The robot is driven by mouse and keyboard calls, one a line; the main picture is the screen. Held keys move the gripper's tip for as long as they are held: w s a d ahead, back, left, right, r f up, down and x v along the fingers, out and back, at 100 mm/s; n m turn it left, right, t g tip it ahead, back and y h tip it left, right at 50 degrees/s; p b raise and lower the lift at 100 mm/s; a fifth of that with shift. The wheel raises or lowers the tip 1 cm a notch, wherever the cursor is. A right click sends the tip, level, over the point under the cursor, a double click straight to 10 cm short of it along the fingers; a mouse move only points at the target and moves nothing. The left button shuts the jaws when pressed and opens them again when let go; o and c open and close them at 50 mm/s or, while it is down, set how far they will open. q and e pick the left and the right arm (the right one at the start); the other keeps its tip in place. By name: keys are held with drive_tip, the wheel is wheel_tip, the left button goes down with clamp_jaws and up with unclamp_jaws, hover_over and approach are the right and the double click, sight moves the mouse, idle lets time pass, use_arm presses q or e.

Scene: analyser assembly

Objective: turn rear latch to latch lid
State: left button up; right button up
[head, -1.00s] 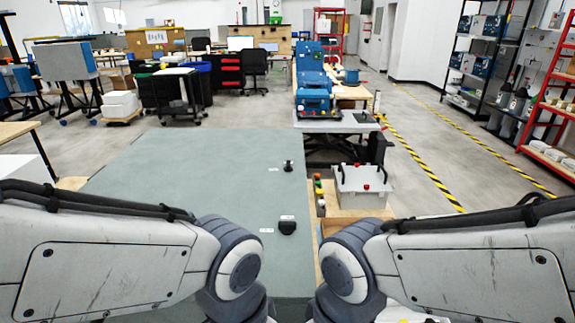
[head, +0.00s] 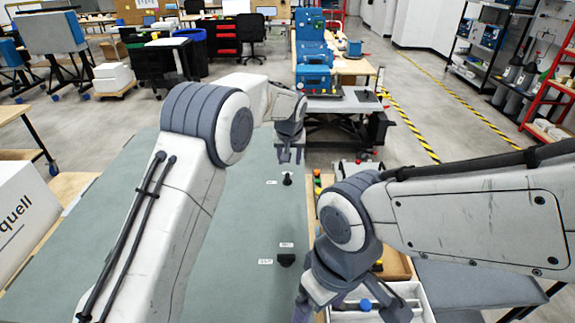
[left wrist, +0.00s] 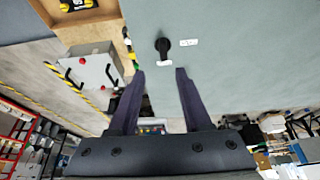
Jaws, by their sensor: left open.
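The rear latch is a small black knob (head: 287,179) on the large grey-green lid (head: 240,225), with a white label at its left. In the left wrist view the latch (left wrist: 163,45) shows as a black lever with two white labels. My left gripper (head: 290,158) is open and empty, beyond the latch in the head view. In the left wrist view its two fingers (left wrist: 160,72) are spread, with the latch past their tips, apart from them. A second black latch (head: 286,260) sits nearer me. My right gripper (head: 350,308) is open at the bottom, right of the lid.
A grey box with red knobs (left wrist: 90,70) stands beside the lid. A white tray with a blue knob (head: 365,304) lies under my right gripper. A white box (head: 22,220) is at far left.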

sight(287, 177)
use_arm(q)
drive_tip(key=p+x, duration=0.1)
drive_tip(key=x, duration=0.2)
drive_tip(key=p+x, duration=0.3)
drive_tip(key=x, duration=0.2)
drive_tip(key=shift+w+a+f+p, duration=0.25)
drive_tip(key=shift+a+f+p, duration=0.05)
drive_tip(key=shift+a+p, duration=0.1)
drive_tip(key=shift+x, duration=0.8)
drive_tip(key=shift+s, duration=0.1)
drive_tip(key=shift+d, duration=0.1)
clamp_jaws()
